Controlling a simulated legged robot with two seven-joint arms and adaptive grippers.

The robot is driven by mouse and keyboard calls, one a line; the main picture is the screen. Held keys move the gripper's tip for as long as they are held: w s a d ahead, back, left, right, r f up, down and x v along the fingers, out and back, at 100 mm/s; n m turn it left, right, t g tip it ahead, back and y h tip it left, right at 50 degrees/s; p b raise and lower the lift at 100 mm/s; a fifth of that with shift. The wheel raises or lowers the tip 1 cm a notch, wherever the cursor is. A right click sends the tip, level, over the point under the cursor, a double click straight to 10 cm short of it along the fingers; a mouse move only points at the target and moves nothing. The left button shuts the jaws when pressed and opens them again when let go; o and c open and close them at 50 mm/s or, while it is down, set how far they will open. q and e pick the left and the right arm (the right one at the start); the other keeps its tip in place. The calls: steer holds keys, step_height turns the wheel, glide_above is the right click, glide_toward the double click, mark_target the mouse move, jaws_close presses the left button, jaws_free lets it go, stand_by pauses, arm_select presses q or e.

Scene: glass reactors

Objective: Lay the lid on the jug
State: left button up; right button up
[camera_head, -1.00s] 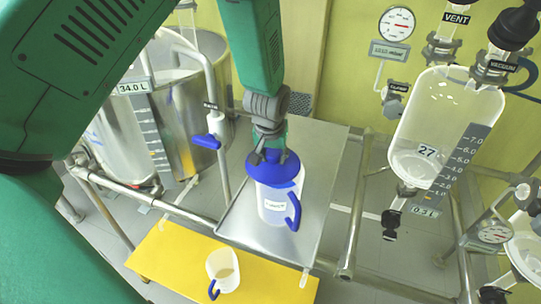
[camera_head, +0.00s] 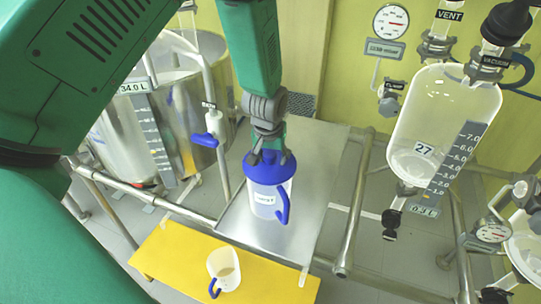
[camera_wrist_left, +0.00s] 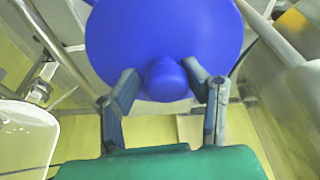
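The blue lid (camera_head: 264,172) is over the top of the clear jug (camera_head: 268,203), which has a white label and a blue handle. The lid looks level and against the jug's rim, but whether it is fully seated I cannot tell. My left gripper (camera_head: 270,155) comes from above and is shut on the lid's knob. In the left wrist view the gripper's fingertips (camera_wrist_left: 164,74) are on both sides of the round knob of the lid (camera_wrist_left: 165,35), which hides the jug. My right gripper is not in view.
The jug stands on a grey metal table (camera_head: 309,190). A small beaker with a blue handle (camera_head: 223,270) stands on a yellow platform (camera_head: 272,284) in front. A glass reactor (camera_head: 444,120) hangs at the right; steel vessels (camera_head: 190,110) and pipes stand at the left.

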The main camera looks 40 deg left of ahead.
arm_select(q)
steer(key=shift+s+d+f, duration=0.15)
steer(key=shift+s+d, duration=0.1)
steer(key=shift+d, duration=0.05)
steer(key=shift+a, duration=0.5)
steer(key=v, duration=0.4)
steer(key=shift+w+a+r, duration=0.15)
steer(key=shift+r, duration=0.15)
steer(key=d+v, duration=0.2)
steer(key=v, duration=0.5)
steer(key=s+f+m+g, duration=0.2)
steer(key=s+f, duration=1)
steer(key=f, duration=0.6)
steer(key=s+d+f+m+g+h, duration=0.1)
steer(key=s+f, duration=0.3)
steer(key=s, duration=0.5)
steer(key=s+d+f+m, duration=0.1)
steer(key=s+f, duration=0.3)
steer(key=s, duration=0.5)
steer(key=w+f+m+b, duration=0.1)
steer(key=w+f+b, duration=0.2)
steer(key=f+b, duration=0.8)
steer(key=shift+d+f+t+b, duration=0.3)
steer(key=shift+f+b, duration=0.05)
steer(key=shift+b, duration=0.2)
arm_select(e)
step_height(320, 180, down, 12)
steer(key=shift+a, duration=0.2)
